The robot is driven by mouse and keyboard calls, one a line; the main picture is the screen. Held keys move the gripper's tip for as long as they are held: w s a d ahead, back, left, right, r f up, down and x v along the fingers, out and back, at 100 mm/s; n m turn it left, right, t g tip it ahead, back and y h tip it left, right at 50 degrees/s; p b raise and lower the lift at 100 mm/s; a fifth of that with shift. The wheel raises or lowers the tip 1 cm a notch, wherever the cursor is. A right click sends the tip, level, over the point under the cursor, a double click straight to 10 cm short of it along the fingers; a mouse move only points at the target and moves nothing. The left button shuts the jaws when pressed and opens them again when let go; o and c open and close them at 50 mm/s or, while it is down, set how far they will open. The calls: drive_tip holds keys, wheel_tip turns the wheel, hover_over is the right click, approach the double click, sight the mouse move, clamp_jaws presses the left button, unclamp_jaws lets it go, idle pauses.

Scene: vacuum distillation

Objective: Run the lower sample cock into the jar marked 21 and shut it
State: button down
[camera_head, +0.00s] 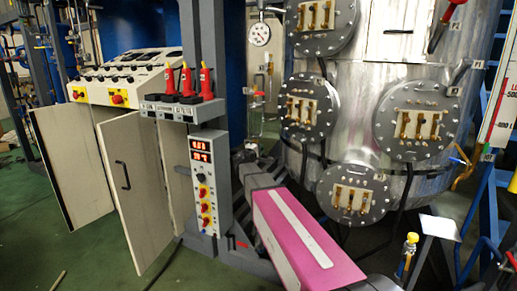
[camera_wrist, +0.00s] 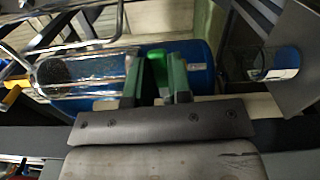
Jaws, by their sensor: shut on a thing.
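My gripper (camera_wrist: 162,78) has two dark green fingers, seen in the wrist view. It is shut on a small bright green part (camera_wrist: 157,64), mostly hidden between the fingers; I cannot tell what it belongs to. A clear glass vessel (camera_wrist: 85,76) with metal rods lies just left of the fingers in this view. Another clear glass piece (camera_wrist: 276,64) is at the right. In the head view, small glassware (camera_head: 257,121) stands behind my arm, below a round gauge (camera_head: 260,34). No number 21 is readable, and I cannot pick out the lower sample cock.
A large steel vessel (camera_head: 350,85) with bolted round flanges stands right of my arm. A control console (camera_head: 125,78) and a panel with red displays (camera_head: 205,185) stand at left, with a cabinet door (camera_head: 130,185) ajar.

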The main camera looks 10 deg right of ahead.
drive_tip(key=shift+f+m, duration=0.25)
drive_tip(key=shift+m, duration=0.25)
drive_tip(key=c, duration=1)
unclamp_jaws()
drive_tip(key=shift+c, duration=0.2)
drive_tip(key=shift+s, duration=0.15)
drive_tip(key=v, duration=1)
drive_tip(key=shift+s+a, duration=0.2)
drive_tip(key=shift+s, duration=0.05)
